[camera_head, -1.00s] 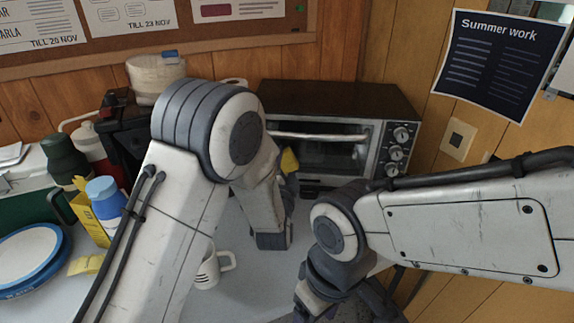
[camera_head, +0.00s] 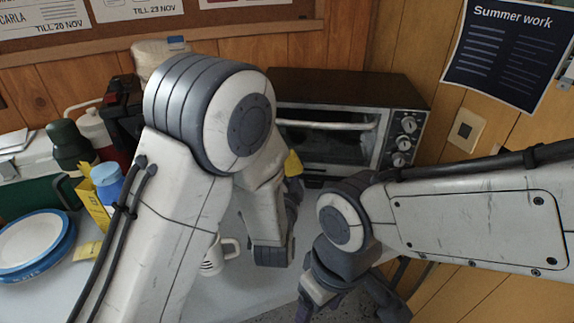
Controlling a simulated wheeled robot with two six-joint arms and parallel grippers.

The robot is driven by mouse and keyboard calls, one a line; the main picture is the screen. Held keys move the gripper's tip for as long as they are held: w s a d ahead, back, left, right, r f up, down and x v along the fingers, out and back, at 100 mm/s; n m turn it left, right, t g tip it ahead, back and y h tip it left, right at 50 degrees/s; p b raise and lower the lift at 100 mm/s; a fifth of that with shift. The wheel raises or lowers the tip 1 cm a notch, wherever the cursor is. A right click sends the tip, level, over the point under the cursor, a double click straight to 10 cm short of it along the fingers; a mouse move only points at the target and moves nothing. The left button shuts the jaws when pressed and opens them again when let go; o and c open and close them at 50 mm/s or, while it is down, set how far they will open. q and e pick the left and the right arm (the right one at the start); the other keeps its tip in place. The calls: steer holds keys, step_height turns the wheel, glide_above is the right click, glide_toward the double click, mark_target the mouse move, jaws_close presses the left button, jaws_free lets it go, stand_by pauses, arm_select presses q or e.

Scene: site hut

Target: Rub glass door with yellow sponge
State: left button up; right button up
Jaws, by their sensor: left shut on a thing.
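The glass door (camera_head: 335,146) is the front of a toaster oven with a dark top, at the back of the counter; it is closed, with a pale bar handle across its top. The yellow sponge (camera_head: 293,163) shows as a small patch in front of the door's lower left. My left gripper (camera_head: 290,188) is shut on the sponge, partly hidden behind my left arm. I cannot tell whether the sponge touches the glass. My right gripper (camera_head: 345,305) hangs low in front of the counter, away from the oven; its fingertips are unclear.
A white mug (camera_head: 219,256) stands on the counter beside my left forearm. Blue-rimmed plates (camera_head: 32,246), a blue-capped bottle (camera_head: 106,184), a yellow box (camera_head: 92,208) and a dark green flask (camera_head: 70,146) crowd the left. The oven's knobs (camera_head: 407,125) are right of the door.

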arm_select(q)
steer(key=shift+s+a, duration=0.15)
steer(key=shift+s, duration=1.35)
arm_select(e)
steer(key=shift+f, duration=0.25)
